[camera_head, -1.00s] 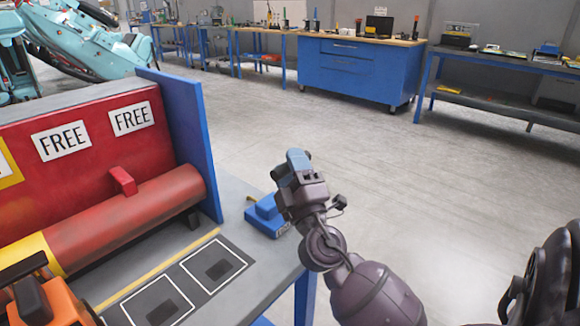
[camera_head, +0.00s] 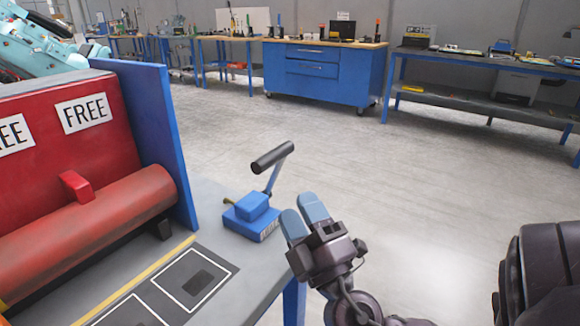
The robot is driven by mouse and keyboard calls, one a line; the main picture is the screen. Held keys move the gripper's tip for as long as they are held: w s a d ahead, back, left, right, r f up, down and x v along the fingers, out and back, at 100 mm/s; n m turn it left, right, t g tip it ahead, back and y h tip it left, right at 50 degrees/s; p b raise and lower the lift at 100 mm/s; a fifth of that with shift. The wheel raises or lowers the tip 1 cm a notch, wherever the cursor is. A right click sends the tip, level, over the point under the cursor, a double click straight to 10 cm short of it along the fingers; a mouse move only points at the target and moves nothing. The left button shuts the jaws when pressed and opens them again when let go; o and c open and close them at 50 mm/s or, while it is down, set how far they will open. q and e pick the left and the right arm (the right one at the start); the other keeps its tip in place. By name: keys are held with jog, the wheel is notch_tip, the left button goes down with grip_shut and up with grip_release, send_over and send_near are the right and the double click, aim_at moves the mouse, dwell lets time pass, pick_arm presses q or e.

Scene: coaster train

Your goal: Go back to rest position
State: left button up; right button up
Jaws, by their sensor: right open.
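My right gripper (camera_head: 305,214) is at the lower middle of the head view, its two blue fingertips just right of the table's corner. It is open and holds nothing that I can see. A blue box with a black-handled lever (camera_head: 252,215) stands on the grey table (camera_head: 216,200), to the left of the gripper and apart from it. The lever leans up and to the right. My left gripper does not show.
A red cylinder (camera_head: 90,225) lies before a red panel with FREE signs (camera_head: 85,113), beside a blue upright board (camera_head: 160,140). White-outlined squares (camera_head: 197,278) mark the table. Open floor (camera_head: 400,190) lies to the right. A blue workbench (camera_head: 325,75) stands behind.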

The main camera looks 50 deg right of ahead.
pick_arm(q)
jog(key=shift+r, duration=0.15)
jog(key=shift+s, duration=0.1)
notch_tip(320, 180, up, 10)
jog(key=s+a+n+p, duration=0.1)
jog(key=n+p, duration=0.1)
jog(key=p, duration=1.4)
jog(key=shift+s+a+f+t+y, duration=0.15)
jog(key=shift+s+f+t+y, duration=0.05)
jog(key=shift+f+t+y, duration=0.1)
pick_arm(e)
jog(key=s+a+f+m+g+y, duration=0.3)
jog(key=s+f+m+g+y, duration=0.1)
jog(key=s+f, duration=0.4)
jog(key=s+a+f+m+g+y, duration=0.4)
jog(key=s+f+g, duration=0.3)
jog(key=s+f, duration=0.2)
notch_tip(320, 180, down, 2)
jog(key=shift+s+a+m+y, duration=0.2)
jog(key=shift+s+m+y, duration=0.1)
jog(key=shift+m+y, duration=0.3)
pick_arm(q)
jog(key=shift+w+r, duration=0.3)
